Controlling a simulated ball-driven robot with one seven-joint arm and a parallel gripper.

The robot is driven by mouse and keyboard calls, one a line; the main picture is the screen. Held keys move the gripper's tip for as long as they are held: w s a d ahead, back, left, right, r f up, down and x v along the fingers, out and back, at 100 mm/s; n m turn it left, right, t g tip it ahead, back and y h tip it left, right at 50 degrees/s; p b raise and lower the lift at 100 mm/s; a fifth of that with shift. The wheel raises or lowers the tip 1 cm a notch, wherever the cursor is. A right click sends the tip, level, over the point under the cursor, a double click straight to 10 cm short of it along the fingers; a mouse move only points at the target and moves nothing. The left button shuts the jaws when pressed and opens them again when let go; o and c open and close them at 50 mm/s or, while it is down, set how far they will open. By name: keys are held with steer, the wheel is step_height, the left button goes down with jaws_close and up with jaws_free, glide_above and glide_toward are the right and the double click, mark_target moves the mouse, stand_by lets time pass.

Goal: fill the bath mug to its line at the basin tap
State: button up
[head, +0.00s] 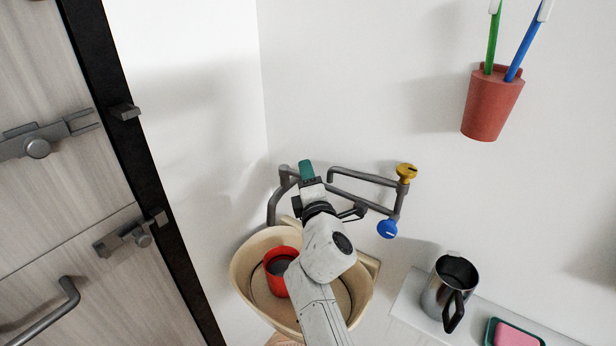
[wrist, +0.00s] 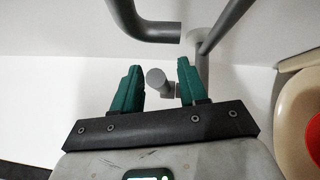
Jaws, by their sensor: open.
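The red mug (head: 270,258) sits inside the beige basin (head: 244,275). Part of it is hidden behind my arm, its inside looks grey, and I cannot make out a line or water level. The mug's edge (wrist: 314,140) and the basin rim (wrist: 288,120) show at the right of the wrist view. The grey tap pipe (head: 273,208) curves down over the basin; it also shows in the wrist view (wrist: 160,32). My gripper (head: 306,170) is open at the tap pipes. In the wrist view, a grey stub (wrist: 156,78) appears between its green fingers, apart from both.
A yellow knob (head: 406,171) and a blue knob (head: 387,229) are on the wall pipes. A steel pitcher (head: 438,291) and a pink soap (head: 515,335) in a green dish are on the shelf (head: 407,309). A toothbrush cup (head: 491,104) hangs above. A latched door (head: 60,200) is at left.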

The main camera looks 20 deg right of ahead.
steer(key=shift+w, duration=0.15)
jaws_close()
stand_by(0.4)
